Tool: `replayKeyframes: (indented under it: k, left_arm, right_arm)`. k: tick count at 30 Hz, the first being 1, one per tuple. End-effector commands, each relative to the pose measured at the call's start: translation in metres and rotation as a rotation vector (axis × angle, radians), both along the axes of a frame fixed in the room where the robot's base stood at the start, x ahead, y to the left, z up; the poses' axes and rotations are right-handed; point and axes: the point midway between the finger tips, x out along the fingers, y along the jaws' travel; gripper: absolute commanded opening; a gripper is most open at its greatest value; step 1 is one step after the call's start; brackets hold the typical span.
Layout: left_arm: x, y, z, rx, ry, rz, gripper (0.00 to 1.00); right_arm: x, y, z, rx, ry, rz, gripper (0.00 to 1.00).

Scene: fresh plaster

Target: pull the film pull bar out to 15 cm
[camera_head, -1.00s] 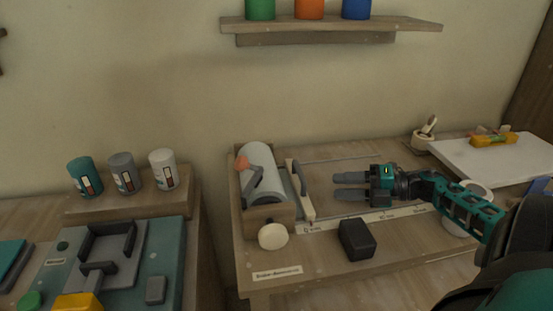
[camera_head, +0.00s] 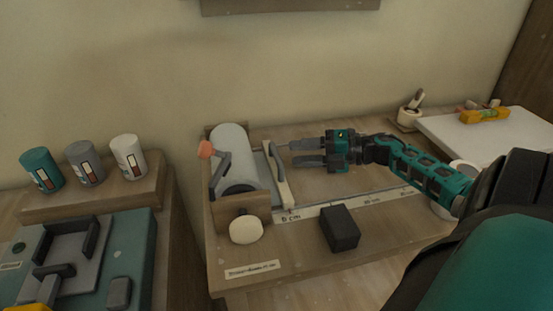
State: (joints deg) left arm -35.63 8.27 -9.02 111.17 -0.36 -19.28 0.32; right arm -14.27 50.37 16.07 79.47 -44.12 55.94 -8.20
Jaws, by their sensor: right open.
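The film pull bar (camera_head: 286,193) is a pale upright strip with a dark handle (camera_head: 276,162). It stands close to the right side of the film roll (camera_head: 235,148), at the left end of the white marked scale (camera_head: 390,197). My right gripper (camera_head: 290,153) is open, with its two grey fingers pointing left toward the handle. The fingertips are very near the handle; I cannot tell whether they touch it or reach around it. My left gripper is not in view.
A black block (camera_head: 340,229) stands in front of the scale. A cream knob (camera_head: 246,229) is on the roll holder's front. A white board (camera_head: 490,130) and a small pot (camera_head: 409,118) are at the back right. Several cans (camera_head: 85,162) stand on the left.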

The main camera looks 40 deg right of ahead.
Motion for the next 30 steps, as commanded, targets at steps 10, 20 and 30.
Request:
replayKeyframes:
  k: [10,20,30]
  left_arm:
    - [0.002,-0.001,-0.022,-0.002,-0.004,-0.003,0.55]
    - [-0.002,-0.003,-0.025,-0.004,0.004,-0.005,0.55]
    - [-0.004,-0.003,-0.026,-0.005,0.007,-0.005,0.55]
  right_arm:
    - [0.044,0.034,-0.011,0.000,-0.002,-0.001,0.42]
    - [0.051,0.040,-0.011,0.000,0.000,0.000,0.42]
    - [0.051,0.040,-0.011,0.000,0.000,0.000,0.19]
